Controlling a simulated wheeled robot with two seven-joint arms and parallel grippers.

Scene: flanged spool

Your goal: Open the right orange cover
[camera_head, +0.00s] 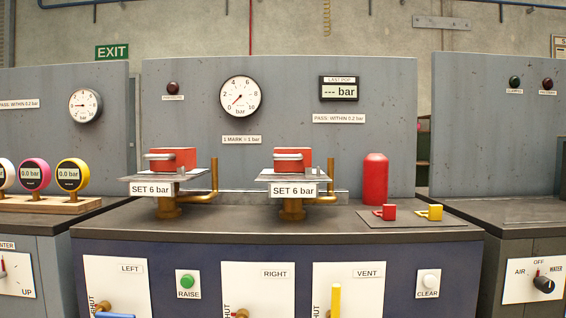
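The right orange cover (301,154) is a red-orange box on a small metal plate above the "SET 6 bar" sign (292,190). A light grey bar (288,157) lies across its front. It looks closed; its inside is hidden. A matching left orange cover (182,155) sits on the other stand, also seemingly closed, with a grey bar (158,156) at its front. Each stand has a brass base and a brass pipe rising at its right. Neither of my grippers shows in the head view.
A red cylinder (375,179), a red fitting (385,212) and a yellow fitting (430,212) stand to the right on the dark bench (240,222). A grey panel with gauges rises behind. Below are LEFT, RIGHT and VENT handle panels and RAISE and CLEAR buttons.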

